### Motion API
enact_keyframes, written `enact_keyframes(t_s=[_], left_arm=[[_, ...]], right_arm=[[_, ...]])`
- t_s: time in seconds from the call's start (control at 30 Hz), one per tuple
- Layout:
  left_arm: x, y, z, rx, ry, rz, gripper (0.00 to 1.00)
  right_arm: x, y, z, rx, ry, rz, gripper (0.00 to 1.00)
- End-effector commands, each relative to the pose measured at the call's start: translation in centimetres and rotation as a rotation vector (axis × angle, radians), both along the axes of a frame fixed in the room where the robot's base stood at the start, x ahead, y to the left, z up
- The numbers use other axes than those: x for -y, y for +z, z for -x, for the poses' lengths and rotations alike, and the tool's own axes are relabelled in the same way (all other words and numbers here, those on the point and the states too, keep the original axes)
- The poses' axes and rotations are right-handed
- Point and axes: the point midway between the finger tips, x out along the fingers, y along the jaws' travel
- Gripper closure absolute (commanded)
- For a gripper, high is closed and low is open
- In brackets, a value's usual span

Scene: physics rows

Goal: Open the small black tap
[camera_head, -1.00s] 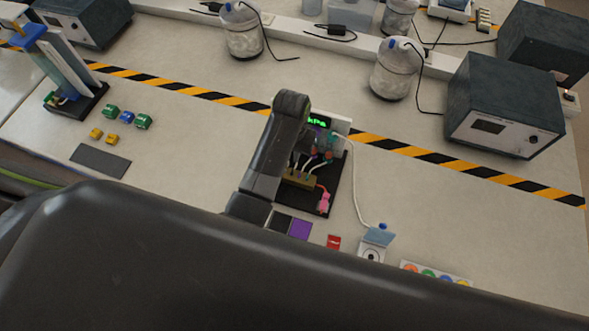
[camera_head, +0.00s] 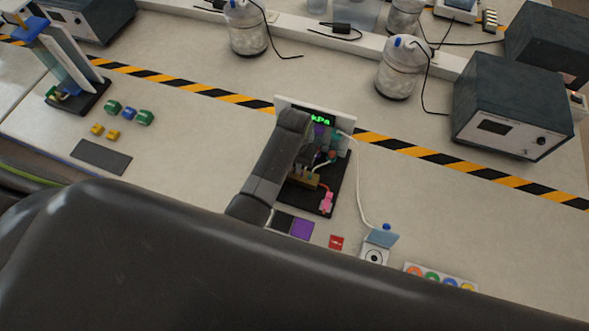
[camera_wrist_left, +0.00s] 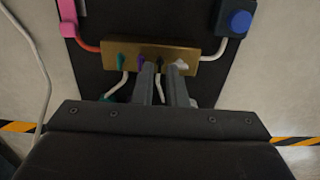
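The brass manifold (camera_wrist_left: 203,55) carries small coloured taps in the left wrist view: teal (camera_wrist_left: 120,62), purple (camera_wrist_left: 141,61), black and white (camera_wrist_left: 181,65). The small black tap (camera_wrist_left: 159,63) lies in line with the gap between my left gripper's fingers (camera_wrist_left: 160,74). The fingers are apart, with a white tube visible between them. Contact with the tap cannot be told. In the head view the brass manifold (camera_head: 303,179) shows partly behind my left arm, and the black tap cannot be made out. My right gripper is not in view.
A kPa display (camera_head: 320,119) stands behind the dark board (camera_head: 339,177). A pink clip (camera_head: 327,202) and white tubing (camera_head: 358,190) are close by.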

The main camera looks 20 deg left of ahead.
Motion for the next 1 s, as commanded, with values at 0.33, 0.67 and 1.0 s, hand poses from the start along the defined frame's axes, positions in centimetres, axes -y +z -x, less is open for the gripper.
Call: enact_keyframes(t_s=[0.33,0.67,1.0], left_arm=[[0.0,-0.4,0.0,-0.001,0.0,0.0,0.88],[0.0,-0.3,0.0,0.0,0.0,0.0,0.88],[0.0,0.0,0.0,0.0,0.0,0.0,0.88]], right_arm=[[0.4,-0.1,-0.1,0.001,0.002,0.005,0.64],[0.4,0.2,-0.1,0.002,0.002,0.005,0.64],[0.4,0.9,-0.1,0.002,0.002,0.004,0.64]])
